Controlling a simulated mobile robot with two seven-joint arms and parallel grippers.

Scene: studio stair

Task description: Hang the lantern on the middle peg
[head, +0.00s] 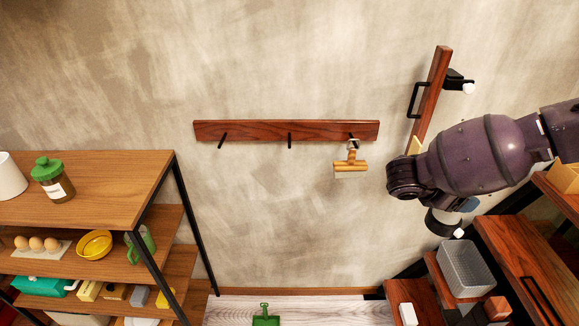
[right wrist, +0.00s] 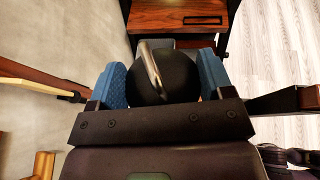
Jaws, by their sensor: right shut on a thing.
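The rail (head: 250,131) is a long red-brown wooden bar on the wall in the head view. It bears three dark pegs. The middle peg (head: 289,140) is empty, and so is the left peg (head: 222,140). My right gripper (right wrist: 160,78), with blue finger pads, is shut on the lantern (right wrist: 182,75), a round black body with a thin metal bail. In the head view the lantern (head: 440,222) shows as a dark shape with a pale end, below my purple arm and right of the rail, well apart from it. Most of the gripper is hidden there. My left gripper is not in view.
A brush-like tool with a wooden handle (head: 350,166) hangs at the right peg. A tilted wooden bar with black fittings (head: 437,72) is on the wall at right. Shelves (head: 110,170) stand left, and steps with a grey basket (head: 466,268) right. The wall below the middle peg is clear.

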